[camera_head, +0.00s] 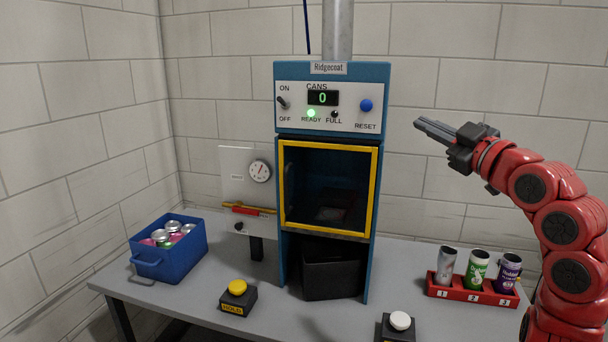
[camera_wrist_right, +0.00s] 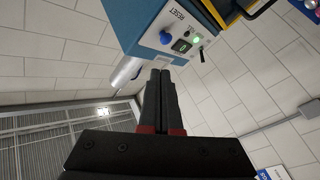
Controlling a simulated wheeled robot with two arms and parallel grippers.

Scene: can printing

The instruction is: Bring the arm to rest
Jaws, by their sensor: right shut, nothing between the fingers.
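My right gripper (camera_head: 434,129) is raised in the air to the right of the blue machine's panel, pointing left. Its dark fingers are together with nothing between them, and it touches nothing. In the right wrist view the fingers (camera_wrist_right: 161,85) lie side by side, with the machine's panel beyond them. My red right arm comes in from the right edge and bends over the right end of the table. My left gripper is not in view.
The blue machine (camera_head: 326,72) shows a 0 and a lit green lamp. Its yellow-framed window (camera_head: 373,190) is below. A red rack (camera_head: 470,293) holds three cans. A blue bin (camera_head: 166,262) holds cans. A yellow button (camera_head: 237,287) and a white button (camera_head: 400,320) sit in front.

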